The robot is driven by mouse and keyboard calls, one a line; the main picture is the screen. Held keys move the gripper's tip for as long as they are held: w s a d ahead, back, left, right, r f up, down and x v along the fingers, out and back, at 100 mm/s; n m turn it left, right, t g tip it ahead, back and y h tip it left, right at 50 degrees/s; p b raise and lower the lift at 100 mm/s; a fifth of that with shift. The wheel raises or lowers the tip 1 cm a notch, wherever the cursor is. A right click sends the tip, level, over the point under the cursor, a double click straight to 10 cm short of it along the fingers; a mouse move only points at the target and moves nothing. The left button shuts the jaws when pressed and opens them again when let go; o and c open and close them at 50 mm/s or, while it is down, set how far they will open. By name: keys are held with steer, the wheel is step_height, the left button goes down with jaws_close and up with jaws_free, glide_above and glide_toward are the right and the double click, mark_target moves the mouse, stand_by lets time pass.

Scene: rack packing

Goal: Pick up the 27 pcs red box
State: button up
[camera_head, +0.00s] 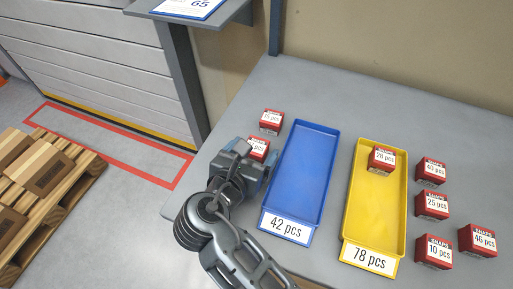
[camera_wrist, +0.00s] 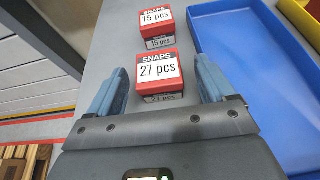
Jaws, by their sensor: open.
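The 27 pcs red box (camera_wrist: 160,70) stands on the grey table in the wrist view, with a white label on its top. In the head view a red box (camera_head: 260,146) beside my gripper is partly hidden by it. My gripper (camera_wrist: 160,88) is open, with one blue-grey finger on each side of the 27 pcs box. Gaps show between the box and both fingers in the wrist view. My gripper also shows in the head view (camera_head: 250,160), left of the blue tray.
The 15 pcs box (camera_wrist: 156,24) stands just beyond the 27 pcs box. The blue tray (camera_head: 334,170), marked 42 pcs, is close on the right. A yellow tray (camera_head: 398,222), marked 78 pcs, holds the 28 pcs box (camera_head: 381,160). Several red boxes stand farther right.

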mark_target(254, 150)
steer(key=shift+x, duration=1.75)
steer(key=shift+a, duration=0.1)
steer(key=c, duration=1.1)
steer(key=shift+r, duration=0.1)
